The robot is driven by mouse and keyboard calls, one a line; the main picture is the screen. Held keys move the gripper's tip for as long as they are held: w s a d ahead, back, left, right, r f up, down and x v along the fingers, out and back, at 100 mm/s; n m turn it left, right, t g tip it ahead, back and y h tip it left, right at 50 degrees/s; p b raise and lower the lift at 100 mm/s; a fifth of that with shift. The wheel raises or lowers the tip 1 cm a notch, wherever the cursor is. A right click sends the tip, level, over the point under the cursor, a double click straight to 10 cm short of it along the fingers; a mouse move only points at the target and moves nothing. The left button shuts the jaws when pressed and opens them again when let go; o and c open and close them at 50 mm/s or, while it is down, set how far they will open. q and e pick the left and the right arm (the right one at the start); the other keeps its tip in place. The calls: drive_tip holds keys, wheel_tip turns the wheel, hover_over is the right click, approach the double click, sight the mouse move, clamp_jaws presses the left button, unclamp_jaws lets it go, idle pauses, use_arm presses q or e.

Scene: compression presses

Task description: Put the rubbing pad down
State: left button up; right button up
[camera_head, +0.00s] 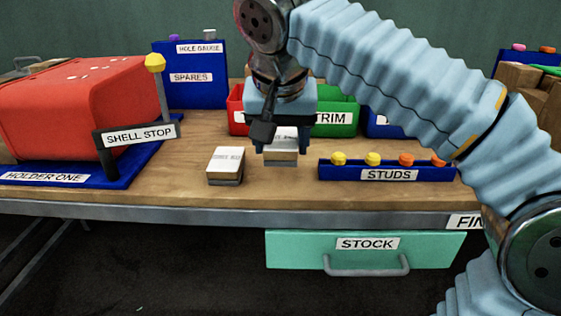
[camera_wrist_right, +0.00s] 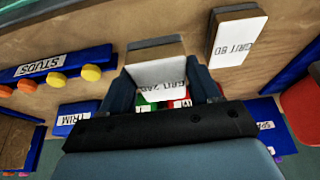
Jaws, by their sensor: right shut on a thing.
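My right gripper (camera_head: 281,148) reaches down over the bench and is shut on a rubbing pad (camera_head: 281,158), a small block with a white top and a tan and grey side. In the right wrist view the held pad (camera_wrist_right: 160,73) sits between the two fingers (camera_wrist_right: 163,92), its label partly hidden and seeming to read GRIT 240. The pad is at or just above the bench top; I cannot tell if it touches. A second pad (camera_head: 225,165), labelled GRIT 80 in the right wrist view (camera_wrist_right: 237,35), lies to its left, apart from it. My left gripper is not in view.
A blue STUDS rack (camera_head: 387,174) with yellow and orange studs stands close on the right. Behind are a green TRIM bin (camera_head: 335,118) and a red bin (camera_head: 236,112). A red shell (camera_head: 75,105) on a blue holder stands left. Bare bench (camera_head: 190,198) lies in front.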

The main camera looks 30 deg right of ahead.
sight(280, 178)
drive_tip(key=x, duration=0.4)
drive_tip(key=shift+s+a+f+b, duration=0.1)
drive_tip(key=shift+f+b, duration=0.3)
drive_tip(key=shift+f, duration=0.2)
drive_tip(key=o, duration=1.1)
drive_tip(key=shift+c, duration=0.2)
